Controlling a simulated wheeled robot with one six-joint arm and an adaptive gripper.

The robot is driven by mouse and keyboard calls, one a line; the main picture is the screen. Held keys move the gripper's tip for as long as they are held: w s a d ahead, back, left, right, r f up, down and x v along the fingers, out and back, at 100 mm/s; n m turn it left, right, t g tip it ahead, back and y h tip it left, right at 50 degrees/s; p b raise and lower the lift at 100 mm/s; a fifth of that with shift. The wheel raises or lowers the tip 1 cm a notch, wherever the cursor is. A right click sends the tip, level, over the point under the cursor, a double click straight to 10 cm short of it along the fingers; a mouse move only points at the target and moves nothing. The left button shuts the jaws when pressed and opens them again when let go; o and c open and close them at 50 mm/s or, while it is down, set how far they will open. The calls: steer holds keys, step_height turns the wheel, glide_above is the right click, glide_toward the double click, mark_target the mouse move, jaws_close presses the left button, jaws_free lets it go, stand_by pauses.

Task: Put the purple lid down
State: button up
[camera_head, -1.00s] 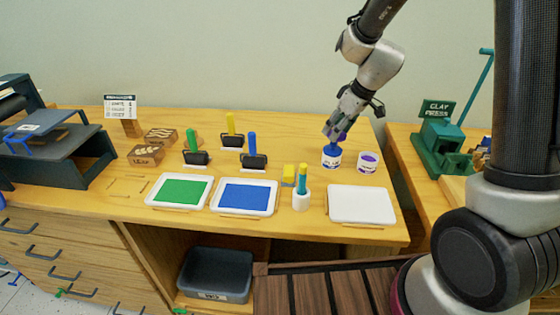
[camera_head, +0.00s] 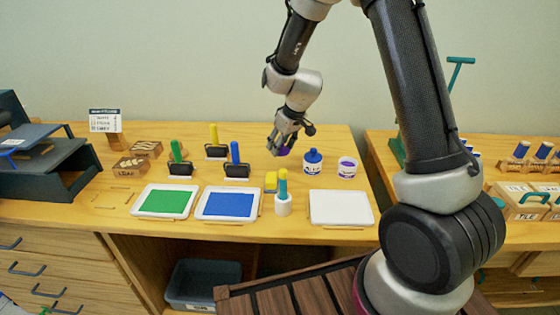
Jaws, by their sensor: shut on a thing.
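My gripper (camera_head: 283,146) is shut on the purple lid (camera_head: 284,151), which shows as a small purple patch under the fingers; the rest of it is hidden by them. It is low over the back part of the wooden table (camera_head: 330,240), left of the jars. I cannot tell whether the lid touches the table. The open jar with purple paint (camera_head: 347,168) stands on the right with no lid on it. A jar with a blue lid (camera_head: 313,161) stands upright between it and my gripper.
A white tray (camera_head: 341,208), a blue ink tray (camera_head: 231,203) and a green ink tray (camera_head: 163,202) line the front. A white cup with a brush (camera_head: 283,204) and a yellow block (camera_head: 270,182) stand nearby. Bare wood lies around my gripper.

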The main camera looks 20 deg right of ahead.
mark_target(281, 166)
steer(key=shift+f, duration=2.8)
steer(key=o, duration=0.7)
steer(key=shift+f, duration=0.1)
steer(key=v, duration=1.2)
steer(key=shift+d+r, duration=0.15)
steer(key=shift+r, duration=0.05)
steer(key=s+d+r+m, duration=0.1)
steer(key=s+d+r, duration=0.3)
steer(key=s, duration=0.6)
steer(key=s+d+r+m+h, duration=0.1)
steer(key=s+d+r+m, duration=0.1)
steer(key=s+d+r, duration=0.2)
steer(key=s+d+r+m+h, duration=0.1)
steer(key=s+d+r, duration=0.3)
steer(key=s+r, duration=0.5)
steer(key=shift+s+d+r+m, duration=0.1)
steer(key=shift+s+m, duration=0.15)
steer(key=shift+s, duration=0.9)
steer(key=shift+s+d+f+m, duration=0.1)
steer(key=shift+s+m, duration=0.1)
steer(key=shift+s, duration=1)
steer(key=shift+s+d+r+m, duration=0.15)
steer(key=shift+s+m, duration=0.1)
steer(key=shift+s, duration=0.9)
